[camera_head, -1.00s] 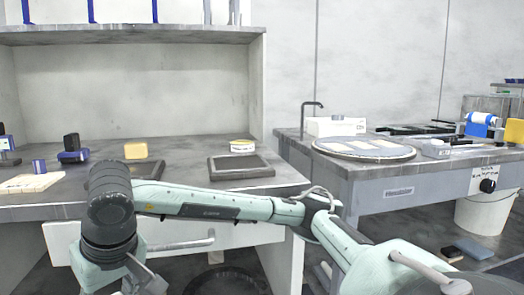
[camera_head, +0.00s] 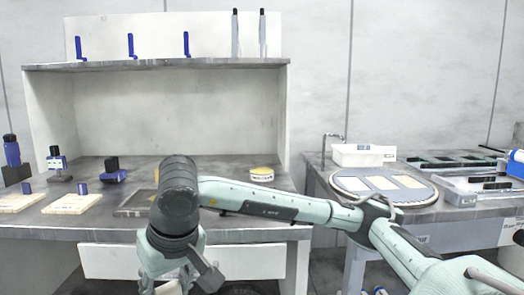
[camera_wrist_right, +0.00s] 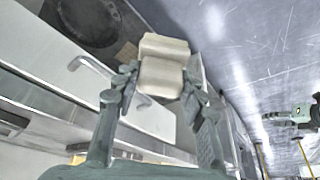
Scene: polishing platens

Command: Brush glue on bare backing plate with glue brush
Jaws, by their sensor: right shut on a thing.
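My right gripper (camera_wrist_right: 162,85) is shut on a cream, block-shaped thing (camera_wrist_right: 163,68) with a step across it. I cannot tell whether this is the glue brush. In the head view my right arm crosses from the right, its gripper low at the bottom edge in front of the bench (camera_head: 272,190), with the fingertips cut off. A dark flat plate (camera_head: 138,203) lies on the bench, partly behind my arm. It may be a backing plate, but I cannot tell. Another dark plate is mostly hidden by the arm. My left gripper is not in view.
A yellow-topped tin (camera_head: 262,174) is behind my arm. A round platen with pale pads (camera_head: 345,184) lies on the right bench.

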